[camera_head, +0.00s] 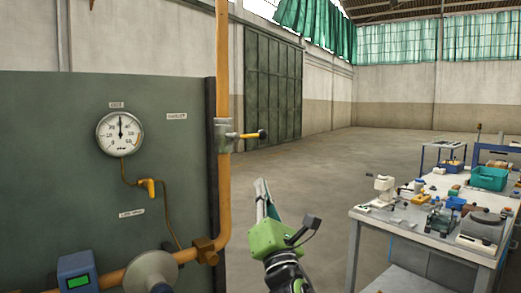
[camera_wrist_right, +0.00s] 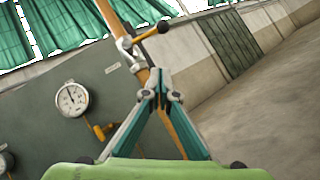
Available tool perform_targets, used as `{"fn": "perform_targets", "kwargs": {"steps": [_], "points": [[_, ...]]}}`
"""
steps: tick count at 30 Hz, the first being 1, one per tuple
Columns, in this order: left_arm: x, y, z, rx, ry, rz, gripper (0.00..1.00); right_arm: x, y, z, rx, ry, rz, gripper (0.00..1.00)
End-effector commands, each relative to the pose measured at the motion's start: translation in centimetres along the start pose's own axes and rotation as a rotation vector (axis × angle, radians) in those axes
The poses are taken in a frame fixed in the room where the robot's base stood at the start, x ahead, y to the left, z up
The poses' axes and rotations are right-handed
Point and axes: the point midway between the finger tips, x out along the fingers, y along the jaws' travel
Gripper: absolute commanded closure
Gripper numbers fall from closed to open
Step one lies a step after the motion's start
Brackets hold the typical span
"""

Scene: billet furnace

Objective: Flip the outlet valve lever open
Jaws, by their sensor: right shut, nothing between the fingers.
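The valve (camera_head: 224,135) sits on the vertical orange pipe. In the right wrist view the lever (camera_wrist_right: 148,34) shows beyond and above the fingertips, with the valve body on the slanting pipe. My right gripper (camera_head: 262,186), with a green body, is below and slightly right of the lever in the head view. Its fingers (camera_wrist_right: 159,92) meet at the tips, with nothing between them, and appear apart from the lever. My left gripper is not in view.
A dark green panel (camera_head: 60,190) carries a round gauge (camera_head: 120,134) and a small yellow valve (camera_head: 148,187) on a thin line. A lower orange pipe (camera_head: 190,255) joins the vertical one. A cluttered workbench (camera_head: 350,215) stands at right. Open floor lies between.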

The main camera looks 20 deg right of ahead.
Motion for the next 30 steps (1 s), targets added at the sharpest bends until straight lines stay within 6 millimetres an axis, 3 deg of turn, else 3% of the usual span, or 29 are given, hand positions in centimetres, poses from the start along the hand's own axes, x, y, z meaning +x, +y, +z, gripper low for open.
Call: {"fn": "perform_targets", "kwargs": {"steps": [16,21,30], "points": [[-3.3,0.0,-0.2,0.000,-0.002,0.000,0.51,9.8,0.2,0.7,0.002,-0.001,-0.002,1.00],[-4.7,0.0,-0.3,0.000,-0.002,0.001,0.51,11.2,0.2,2.2,0.000,0.000,-0.001,1.00],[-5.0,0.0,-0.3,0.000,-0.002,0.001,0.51,11.8,-0.1,2.8,0.002,0.001,-0.002,1.00]]}}
